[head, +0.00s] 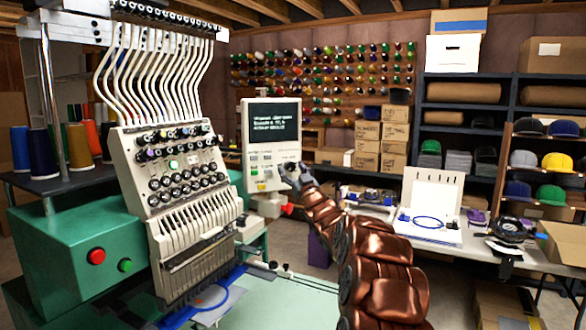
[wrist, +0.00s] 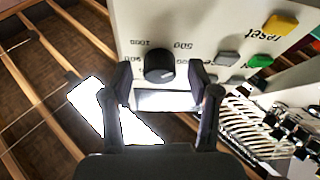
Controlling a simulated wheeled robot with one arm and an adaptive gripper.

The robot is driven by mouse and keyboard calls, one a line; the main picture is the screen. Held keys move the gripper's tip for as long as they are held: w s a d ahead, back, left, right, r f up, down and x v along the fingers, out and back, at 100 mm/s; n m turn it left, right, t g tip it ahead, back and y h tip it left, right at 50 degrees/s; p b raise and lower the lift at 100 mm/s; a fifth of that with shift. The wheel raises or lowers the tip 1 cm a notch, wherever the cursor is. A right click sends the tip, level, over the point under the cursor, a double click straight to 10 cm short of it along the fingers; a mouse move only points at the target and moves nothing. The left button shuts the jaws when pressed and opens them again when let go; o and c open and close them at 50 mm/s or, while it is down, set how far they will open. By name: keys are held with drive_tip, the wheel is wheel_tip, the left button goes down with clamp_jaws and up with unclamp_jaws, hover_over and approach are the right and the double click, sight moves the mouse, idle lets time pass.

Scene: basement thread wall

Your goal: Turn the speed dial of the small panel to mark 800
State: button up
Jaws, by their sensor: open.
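The small panel (head: 258,135), a pale box with a dark text screen and several buttons, stands beside the embroidery machine in the head view. My gripper (head: 291,172) is at its lower right corner and hides the dial there. In the wrist view the panel face (wrist: 205,22) appears upside down. The black round speed dial (wrist: 159,65) sits between the two fingers of my open gripper (wrist: 161,76), with a gap on each side. Labels that look like 1000 and 500 show around it; another at the left is partly hidden by a finger. The dial's pointer is unclear.
Yellow (wrist: 281,25), grey and green (wrist: 261,61) buttons lie to the right of the dial in the wrist view. The embroidery machine (head: 175,180) fills the left of the head view. A table (head: 420,232) with a white case stands at the right.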

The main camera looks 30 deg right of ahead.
drive_tip(key=shift+w+r, duration=0.15)
drive_tip(key=shift+c, duration=0.5)
drive_tip(key=c, duration=1.1)
drive_tip(key=shift+o, duration=0.2)
drive_tip(key=shift+m, duration=0.4)
